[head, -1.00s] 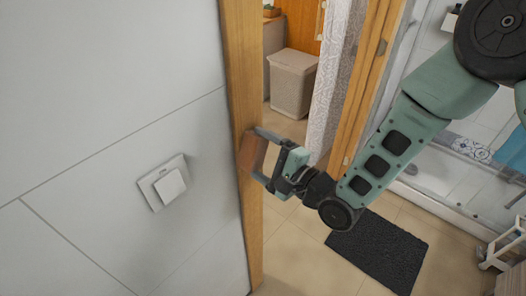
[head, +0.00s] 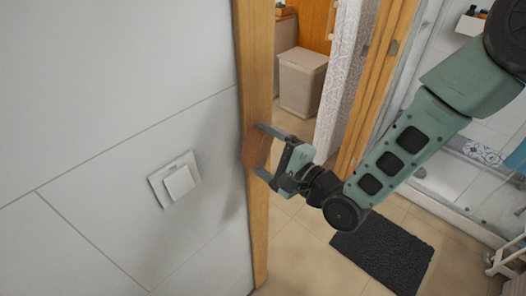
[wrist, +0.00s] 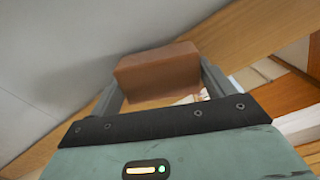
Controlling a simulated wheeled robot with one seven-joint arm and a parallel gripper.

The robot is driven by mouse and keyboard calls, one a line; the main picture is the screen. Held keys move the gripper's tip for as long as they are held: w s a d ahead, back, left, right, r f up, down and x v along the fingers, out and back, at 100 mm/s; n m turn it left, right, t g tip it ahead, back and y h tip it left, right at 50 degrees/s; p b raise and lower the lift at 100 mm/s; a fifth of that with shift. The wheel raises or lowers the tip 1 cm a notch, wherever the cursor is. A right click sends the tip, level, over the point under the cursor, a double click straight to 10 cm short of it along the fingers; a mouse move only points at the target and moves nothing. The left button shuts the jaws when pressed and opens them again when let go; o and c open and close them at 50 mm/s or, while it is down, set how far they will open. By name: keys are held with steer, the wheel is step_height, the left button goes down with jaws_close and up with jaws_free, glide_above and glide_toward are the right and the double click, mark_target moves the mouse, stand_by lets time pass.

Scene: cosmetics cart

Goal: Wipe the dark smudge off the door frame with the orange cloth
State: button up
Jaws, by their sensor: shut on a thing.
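The orange-brown cloth (head: 257,147) looks like a folded block and lies against the wooden door frame (head: 257,60), about midway up its visible length. My gripper (head: 262,150) is shut on the cloth, with a finger on either side of it. In the wrist view the cloth (wrist: 158,75) sits between the fingers, in front of the pale wood of the frame (wrist: 255,28). I cannot tell exactly how firmly it touches the wood. No dark smudge shows clearly; the cloth and fingers cover part of the frame.
A light switch (head: 178,182) is on the grey wall left of the frame. The doorway to the right opens onto a tiled floor with a dark mat (head: 384,250), and a beige bin (head: 303,82) stands farther back.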

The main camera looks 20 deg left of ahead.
steer(key=shift+w+d, duration=0.4)
steer(key=shift+w, duration=0.3)
steer(key=shift+w+d+b, duration=0.25)
steer(key=shift+w+b, duration=0.05)
steer(key=shift+w, duration=0.75)
steer(key=shift+d, duration=0.1)
steer(key=v, duration=0.7)
steer(key=shift+s+d, duration=0.2)
steer(key=shift+d, duration=0.1)
